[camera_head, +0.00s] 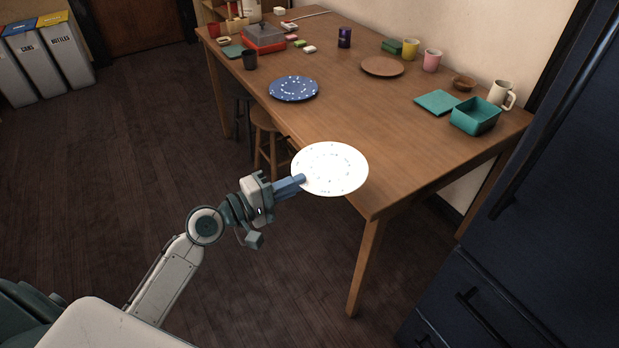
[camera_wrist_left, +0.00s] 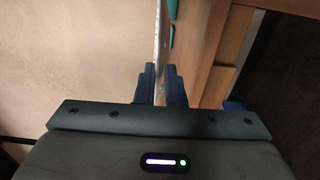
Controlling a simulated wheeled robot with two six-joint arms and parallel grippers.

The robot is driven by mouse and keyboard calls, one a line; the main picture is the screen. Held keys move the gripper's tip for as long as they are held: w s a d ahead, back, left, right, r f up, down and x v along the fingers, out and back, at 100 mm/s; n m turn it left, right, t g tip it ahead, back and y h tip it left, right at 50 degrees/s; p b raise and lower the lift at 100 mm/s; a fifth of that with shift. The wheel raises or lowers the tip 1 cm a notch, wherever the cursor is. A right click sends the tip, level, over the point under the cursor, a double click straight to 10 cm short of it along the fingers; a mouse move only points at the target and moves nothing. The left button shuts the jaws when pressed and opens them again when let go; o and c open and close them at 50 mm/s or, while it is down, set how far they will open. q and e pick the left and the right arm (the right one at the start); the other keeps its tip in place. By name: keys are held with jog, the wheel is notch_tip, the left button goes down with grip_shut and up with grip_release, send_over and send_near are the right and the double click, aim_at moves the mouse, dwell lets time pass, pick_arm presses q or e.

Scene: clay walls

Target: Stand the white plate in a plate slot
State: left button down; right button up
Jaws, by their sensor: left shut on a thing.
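The white plate (camera_head: 335,170) has small dark marks on its face and is held up off the near edge of the wooden table. My left gripper (camera_head: 299,181) is shut on the plate's left rim. In the left wrist view the plate shows edge-on as a thin pale strip (camera_wrist_left: 158,38) between the two fingers (camera_wrist_left: 162,80). The right gripper does not show. I cannot make out any plate slot in these views.
The wooden table (camera_head: 330,120) bears a blue speckled plate (camera_head: 293,88), a brown plate (camera_head: 382,66), a teal box (camera_head: 475,116), a red lidded box (camera_head: 264,38) and several mugs. Stools (camera_head: 265,122) stand beneath its left side. A dark cabinet (camera_head: 545,230) stands right.

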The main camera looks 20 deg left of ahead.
pick_arm(q)
jog(key=shift+s+a+r, duration=0.4)
jog(key=shift+s+a, duration=0.2)
jog(key=shift+s, duration=0.15)
jog(key=shift+s+a+r, duration=0.35)
jog(key=shift+s+a, duration=0.2)
jog(key=shift+s, duration=0.2)
